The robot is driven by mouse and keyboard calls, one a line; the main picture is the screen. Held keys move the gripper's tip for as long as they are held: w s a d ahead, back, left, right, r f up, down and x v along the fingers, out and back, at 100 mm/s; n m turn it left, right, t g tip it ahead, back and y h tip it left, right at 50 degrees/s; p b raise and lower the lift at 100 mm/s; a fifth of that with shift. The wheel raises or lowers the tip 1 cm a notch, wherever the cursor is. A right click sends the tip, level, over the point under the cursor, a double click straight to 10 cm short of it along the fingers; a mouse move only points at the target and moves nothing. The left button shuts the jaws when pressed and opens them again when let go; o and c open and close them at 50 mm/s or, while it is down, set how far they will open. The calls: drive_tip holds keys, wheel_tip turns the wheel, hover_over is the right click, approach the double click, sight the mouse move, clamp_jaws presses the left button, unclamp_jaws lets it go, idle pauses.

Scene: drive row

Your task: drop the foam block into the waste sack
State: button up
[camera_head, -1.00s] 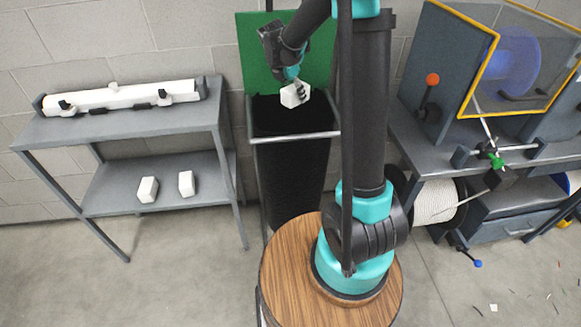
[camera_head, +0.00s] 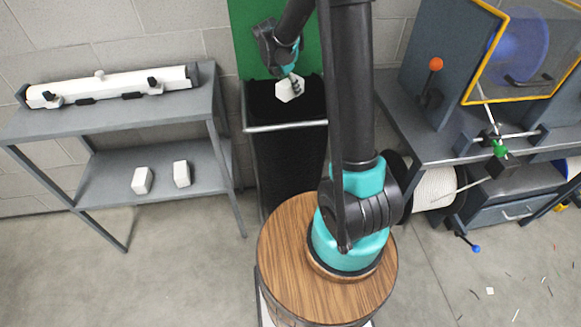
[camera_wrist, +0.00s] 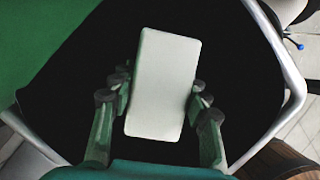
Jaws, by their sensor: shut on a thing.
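A white foam block (camera_head: 288,90) is held in my gripper (camera_head: 293,82) over the open mouth of the black waste sack (camera_head: 290,165). In the wrist view the foam block (camera_wrist: 163,85) sits between the two fingers of my gripper (camera_wrist: 160,97), tilted slightly. The dark inside of the sack (camera_wrist: 75,95) surrounds it on the sides, within a light metal rim. The block touches neither the rim nor the sack walls in that view. The sack's bottom is too dark to see.
A green panel (camera_head: 240,50) stands behind the sack. A grey shelf table (camera_head: 120,115) at left bears a white tube (camera_head: 115,88), with two white blocks (camera_head: 160,178) on its lower shelf. A grey machine bench (camera_head: 430,140) stands at right.

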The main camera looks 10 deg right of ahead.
drive_tip(key=shift+f, duration=0.1)
drive_tip(key=o, duration=1)
drive_tip(key=v, duration=1.2)
